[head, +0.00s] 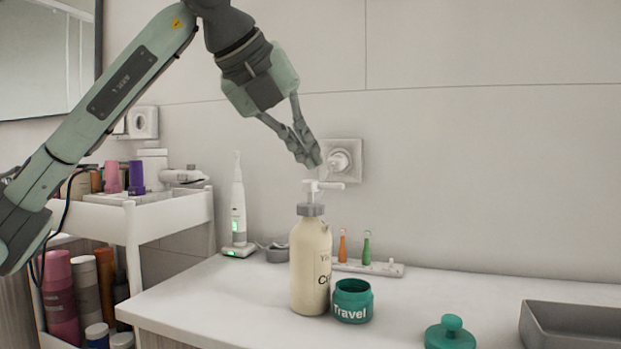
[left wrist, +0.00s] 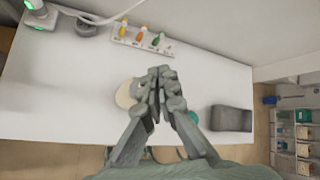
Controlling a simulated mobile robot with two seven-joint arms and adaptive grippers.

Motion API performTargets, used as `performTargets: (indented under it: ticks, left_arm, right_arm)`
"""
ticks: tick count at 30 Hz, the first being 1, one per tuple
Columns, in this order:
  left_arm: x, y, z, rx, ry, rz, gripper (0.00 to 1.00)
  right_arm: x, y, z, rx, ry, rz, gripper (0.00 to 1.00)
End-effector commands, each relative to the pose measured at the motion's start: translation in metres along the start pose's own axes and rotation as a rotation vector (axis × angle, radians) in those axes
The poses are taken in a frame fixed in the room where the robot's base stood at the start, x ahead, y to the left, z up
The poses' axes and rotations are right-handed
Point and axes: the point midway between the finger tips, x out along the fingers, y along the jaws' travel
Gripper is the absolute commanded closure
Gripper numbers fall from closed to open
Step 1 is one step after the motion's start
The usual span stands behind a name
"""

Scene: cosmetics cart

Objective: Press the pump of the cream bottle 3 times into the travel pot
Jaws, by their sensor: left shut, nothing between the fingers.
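The cream bottle (head: 310,262) stands upright on the white counter, with a grey collar and a white pump head (head: 322,186) whose spout points right. The open teal travel pot (head: 352,301), labelled "Travel", stands just right of the bottle's base, below the spout. My left gripper (head: 312,162) is shut and empty, its fingertips pointing down just above the pump head with a small gap seen between. My right gripper is not in view.
A teal lid with a knob (head: 451,333) lies right of the pot, and a grey tray (head: 570,325) is at the far right. Behind stand an electric toothbrush (head: 238,215) and a small rack (head: 370,268). A loaded white cart (head: 135,215) is at left.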

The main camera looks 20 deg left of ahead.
Motion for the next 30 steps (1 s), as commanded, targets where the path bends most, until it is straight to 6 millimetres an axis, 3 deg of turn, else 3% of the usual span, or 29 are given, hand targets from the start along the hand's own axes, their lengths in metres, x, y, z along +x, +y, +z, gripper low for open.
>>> performTargets:
  ticks: [13,30]
  left_arm:
    - [-0.032,-0.024,0.024,0.000,0.000,-0.001,1.00]
    - [-0.033,-0.024,0.024,0.000,0.000,-0.001,1.00]
  right_arm:
    - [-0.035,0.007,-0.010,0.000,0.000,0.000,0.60]
    - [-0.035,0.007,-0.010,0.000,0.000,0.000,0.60]
